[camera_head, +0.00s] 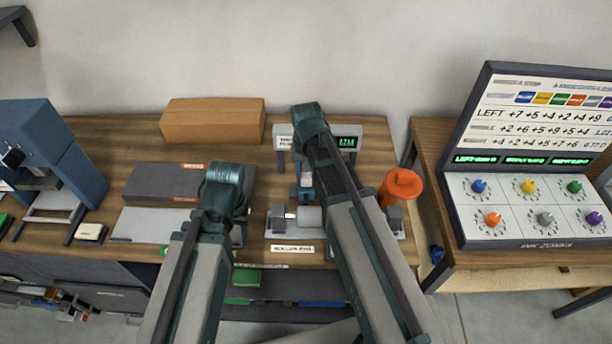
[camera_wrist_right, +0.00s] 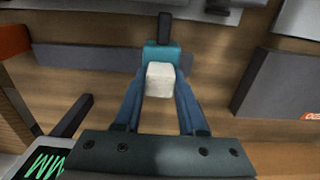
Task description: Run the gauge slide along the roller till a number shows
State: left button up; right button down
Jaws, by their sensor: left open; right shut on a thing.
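The gauge slide (camera_wrist_right: 163,51) is a teal block with a white grip (camera_wrist_right: 160,80) and a dark stem. It sits over a long grey bar in the right wrist view. My right gripper (camera_head: 305,184) is shut on the white grip, which lies between its fingertips (camera_wrist_right: 160,88). The pale grey roller (camera_head: 310,217) lies just in front of the slide between end supports. The display (camera_head: 347,143) behind shows green zigzag marks, with no readable digits. My left gripper (camera_head: 240,232) is left of the roller; its fingers are mostly hidden by its wrist.
An orange round-topped object (camera_head: 401,187) stands right of the roller. A cardboard box (camera_head: 213,121) and a dark grey case (camera_head: 160,184) lie at left. A blue press (camera_head: 60,150) stands further left. A dial console (camera_head: 530,160) is on the right table.

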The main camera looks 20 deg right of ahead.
jog(key=s+d, duration=0.1)
jog(key=d, duration=0.5)
jog(key=s+d, duration=0.2)
jog(key=d, duration=0.4)
jog(key=s+d, duration=0.2)
jog(key=d, duration=0.4)
jog(key=shift+s, duration=0.1)
pick_arm(q)
jog(key=shift+a, duration=0.1)
pick_arm(e)
jog(key=shift+d, duration=0.1)
jog(key=c, duration=0.5)
grip_release()
jog(key=shift+s+d, duration=0.1)
